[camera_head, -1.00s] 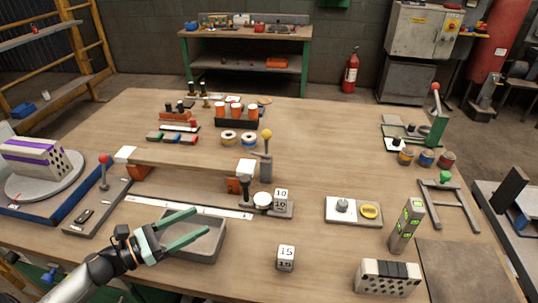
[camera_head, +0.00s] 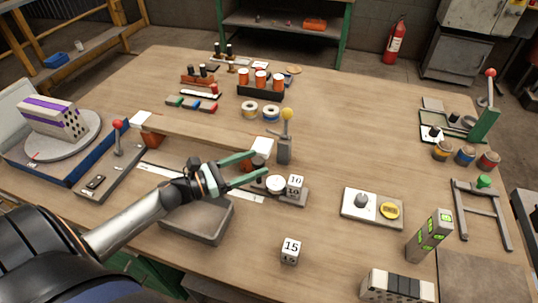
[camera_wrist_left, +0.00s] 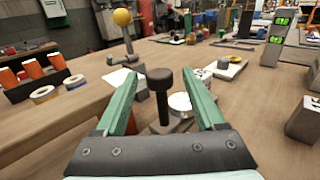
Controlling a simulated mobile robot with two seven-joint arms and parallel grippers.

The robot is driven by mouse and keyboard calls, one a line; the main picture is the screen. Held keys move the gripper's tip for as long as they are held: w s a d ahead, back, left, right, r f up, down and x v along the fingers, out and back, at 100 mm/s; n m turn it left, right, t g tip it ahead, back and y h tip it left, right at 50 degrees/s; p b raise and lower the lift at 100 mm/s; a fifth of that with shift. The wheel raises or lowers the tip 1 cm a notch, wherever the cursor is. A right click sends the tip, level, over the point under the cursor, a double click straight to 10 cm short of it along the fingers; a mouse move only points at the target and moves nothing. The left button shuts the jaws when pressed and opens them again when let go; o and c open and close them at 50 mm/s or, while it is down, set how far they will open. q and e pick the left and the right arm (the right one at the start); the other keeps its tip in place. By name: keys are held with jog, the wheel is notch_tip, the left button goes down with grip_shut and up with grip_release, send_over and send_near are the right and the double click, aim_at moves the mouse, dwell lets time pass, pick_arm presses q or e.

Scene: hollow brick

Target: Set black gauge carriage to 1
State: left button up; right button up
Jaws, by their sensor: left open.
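A black knob on a post (camera_wrist_left: 160,100), which looks like the gauge carriage, stands upright between my left gripper's fingers in the left wrist view. The black knob (camera_head: 258,176) is partly covered by the fingers in the head view. My left gripper (camera_head: 261,163) is open, its green fingers on either side of the knob; it also shows in the left wrist view (camera_wrist_left: 161,80). I cannot tell whether either finger touches it. A white scale strip (camera_head: 165,173) runs left from there along the table. Its numbers are too small to read. My right gripper is out of view.
A yellow-ball lever (camera_head: 286,125) stands just behind the gripper. A white disc (camera_head: 276,183) and a cube marked 10 (camera_head: 295,184) sit close on its right. A grey tray (camera_head: 205,232) lies below my arm. A cube marked 15 (camera_head: 290,250) stands in front.

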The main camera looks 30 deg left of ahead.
pick_arm(q)
jog(key=shift+p+x, duration=0.3)
jog(key=shift+x, duration=2.2)
grip_shut()
